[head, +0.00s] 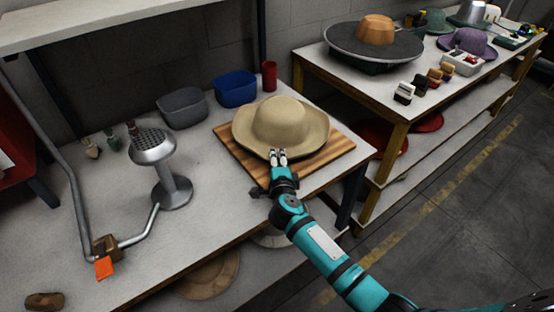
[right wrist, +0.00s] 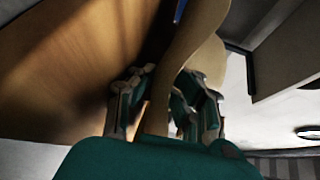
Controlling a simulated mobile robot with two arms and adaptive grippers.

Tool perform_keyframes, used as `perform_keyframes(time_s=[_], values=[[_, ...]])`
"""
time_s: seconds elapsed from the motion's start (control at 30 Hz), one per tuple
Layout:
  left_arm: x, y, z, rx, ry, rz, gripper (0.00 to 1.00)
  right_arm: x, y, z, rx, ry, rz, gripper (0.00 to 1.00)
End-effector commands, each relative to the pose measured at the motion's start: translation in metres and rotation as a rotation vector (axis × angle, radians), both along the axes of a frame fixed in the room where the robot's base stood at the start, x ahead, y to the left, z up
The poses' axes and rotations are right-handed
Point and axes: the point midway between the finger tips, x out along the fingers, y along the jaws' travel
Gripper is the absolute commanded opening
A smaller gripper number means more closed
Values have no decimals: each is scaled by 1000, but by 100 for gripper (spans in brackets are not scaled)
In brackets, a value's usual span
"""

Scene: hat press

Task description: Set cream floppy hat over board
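The cream floppy hat (head: 281,124) sits crown up over the striped wooden board (head: 333,157), near the right end of the near table. The board shows around its front and sides. My right gripper (head: 278,156) is at the front edge of the hat's brim. In the right wrist view the brim (right wrist: 191,38) runs between the fingers of my right gripper (right wrist: 160,100), which look closed on it. The board (right wrist: 55,70) fills the left of that view. Whether the whole brim touches the board cannot be told. My left gripper is not in view.
A metal steamer (head: 155,150) on a stand is left of the board. A grey bin (head: 183,108), a blue bin (head: 235,89) and a red cup (head: 269,76) stand behind. A second table (head: 321,62) at right holds other hats and brushes.

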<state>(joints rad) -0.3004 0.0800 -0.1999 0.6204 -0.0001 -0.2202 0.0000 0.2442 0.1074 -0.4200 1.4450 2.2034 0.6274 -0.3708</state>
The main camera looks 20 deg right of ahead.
Motion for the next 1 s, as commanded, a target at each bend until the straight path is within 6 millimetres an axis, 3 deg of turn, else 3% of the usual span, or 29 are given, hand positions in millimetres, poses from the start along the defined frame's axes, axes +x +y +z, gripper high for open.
perform_keyframes(time_s=[0.03, 0.2, 0.57, 1.0], values=[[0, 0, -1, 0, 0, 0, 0, -4, 0, -11, 0, 20, -1, 24], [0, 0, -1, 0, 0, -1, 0, -4, 0, -12, 2, 22, -1, 46], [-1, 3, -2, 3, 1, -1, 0, -11, 3, -12, 2, 24, 0, 46], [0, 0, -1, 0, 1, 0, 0, -90, 17, 14, 1, 6, 2, 46]])
